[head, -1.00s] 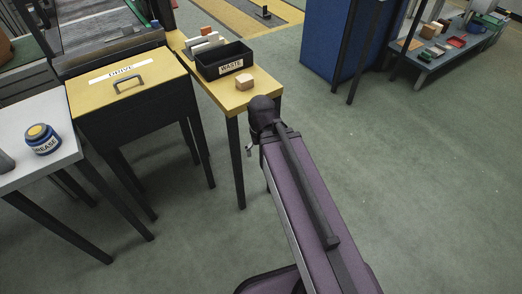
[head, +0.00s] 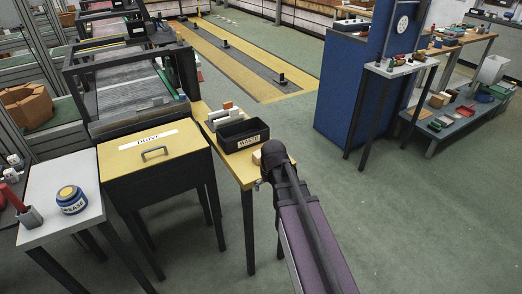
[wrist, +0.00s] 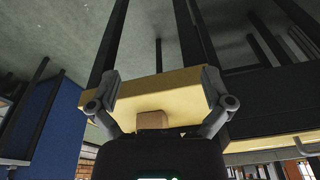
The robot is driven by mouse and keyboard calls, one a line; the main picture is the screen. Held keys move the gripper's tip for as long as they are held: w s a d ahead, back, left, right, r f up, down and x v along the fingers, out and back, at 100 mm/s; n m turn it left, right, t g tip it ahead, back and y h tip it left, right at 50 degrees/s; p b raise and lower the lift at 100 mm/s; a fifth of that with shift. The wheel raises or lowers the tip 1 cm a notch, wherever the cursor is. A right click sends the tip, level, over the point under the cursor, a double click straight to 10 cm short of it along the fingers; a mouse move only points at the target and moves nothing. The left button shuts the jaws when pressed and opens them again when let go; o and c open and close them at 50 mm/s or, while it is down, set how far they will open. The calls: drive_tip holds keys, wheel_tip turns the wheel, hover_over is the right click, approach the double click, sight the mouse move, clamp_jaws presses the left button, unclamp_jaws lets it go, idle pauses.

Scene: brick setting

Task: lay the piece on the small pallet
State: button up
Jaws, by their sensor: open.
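The piece appears to be a small tan block, lying on the yellow side table (head: 233,163) near its front right corner. In the head view my arm covers most of the block (head: 257,158). In the wrist view the block (wrist: 152,120) shows beyond my gripper, near the edge of the yellow top, between the lines of the two fingers. My gripper (wrist: 160,85) is open, its fingers wide apart with nothing held. In the head view the fingers are hidden by my arm. I cannot pick out a small pallet with certainty.
A black waste bin (head: 243,135) stands on the yellow table behind the block, with several slabs (head: 219,117) beyond. A yellow-topped drive cabinet (head: 155,165) is at the left, then a white table (head: 62,205) with a grease jar (head: 71,200). Green floor at the right is free.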

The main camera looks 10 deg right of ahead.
drive_tip(key=w+d+r+t+p, duration=0.1)
drive_tip(key=w+r+t+p, duration=0.1)
drive_tip(key=w+r+p, duration=0.7)
drive_tip(key=w+r, duration=0.3)
drive_tip(key=w, duration=0.2)
drive_tip(key=shift+d+n+t, duration=0.3)
drive_tip(key=shift+d+n, duration=0.1)
drive_tip(key=shift+f, duration=0.1)
drive_tip(key=b+x, duration=0.7)
drive_tip(key=x, duration=0.1)
drive_tip(key=shift+w+f+b, duration=0.1)
drive_tip(key=shift+f+b, duration=0.15)
drive_tip(key=shift+b, duration=0.1)
drive_tip(key=b+x, duration=0.3)
drive_tip(key=shift+f, duration=0.4)
drive_tip(key=shift+b+x, duration=0.75)
drive_tip(key=shift+b, duration=0.25)
drive_tip(key=shift+a, duration=0.1)
